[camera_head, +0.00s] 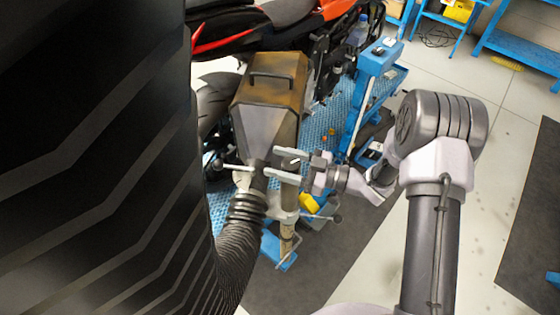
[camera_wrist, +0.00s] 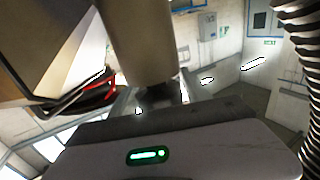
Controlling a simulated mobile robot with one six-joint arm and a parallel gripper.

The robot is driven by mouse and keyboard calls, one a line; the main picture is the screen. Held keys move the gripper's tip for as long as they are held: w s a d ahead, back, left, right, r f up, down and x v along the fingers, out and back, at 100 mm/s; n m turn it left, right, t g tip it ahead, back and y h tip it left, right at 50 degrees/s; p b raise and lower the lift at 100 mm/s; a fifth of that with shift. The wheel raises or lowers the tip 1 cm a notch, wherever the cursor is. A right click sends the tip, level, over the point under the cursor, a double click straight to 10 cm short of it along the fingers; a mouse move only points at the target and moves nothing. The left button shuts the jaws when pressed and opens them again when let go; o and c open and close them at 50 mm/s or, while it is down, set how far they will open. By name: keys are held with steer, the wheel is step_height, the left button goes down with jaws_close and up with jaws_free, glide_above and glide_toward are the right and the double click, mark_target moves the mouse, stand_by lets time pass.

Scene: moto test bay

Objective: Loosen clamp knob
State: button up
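A grey and brown exhaust hood (camera_head: 268,88) with a handle on top stands on a post (camera_head: 287,232). A small dark knob (camera_head: 217,165) is at the left, by a pale bar near the hood's neck. A thin lever with a dark ball end (camera_head: 337,218) sits at the right, lower on the post. I cannot tell which is the clamp knob. My gripper (camera_head: 270,162) is open, its fingers pointing left at the hood's lower end. In the wrist view a thick tube (camera_wrist: 140,45) stands close in front of it. Contact is unclear.
A black corrugated hose (camera_head: 240,245) hangs below the hood and shows at the upper right in the wrist view (camera_wrist: 302,35). A red and black motorcycle (camera_head: 265,25) is behind, beside a blue stand (camera_head: 378,58). Floor (camera_head: 500,110) at the right is open.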

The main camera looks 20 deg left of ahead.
steer(key=c, duration=0.9)
steer(key=shift+s+n+g+b, duration=0.25)
steer(key=shift+n+g, duration=0.55)
steer(key=shift+g, duration=0.4)
steer(key=shift+c, duration=0.2)
steer(key=o, duration=1.4)
steer(key=shift+c, duration=0.2)
steer(key=shift+d, duration=0.1)
steer(key=w+d, duration=0.3)
steer(key=d, duration=1.4)
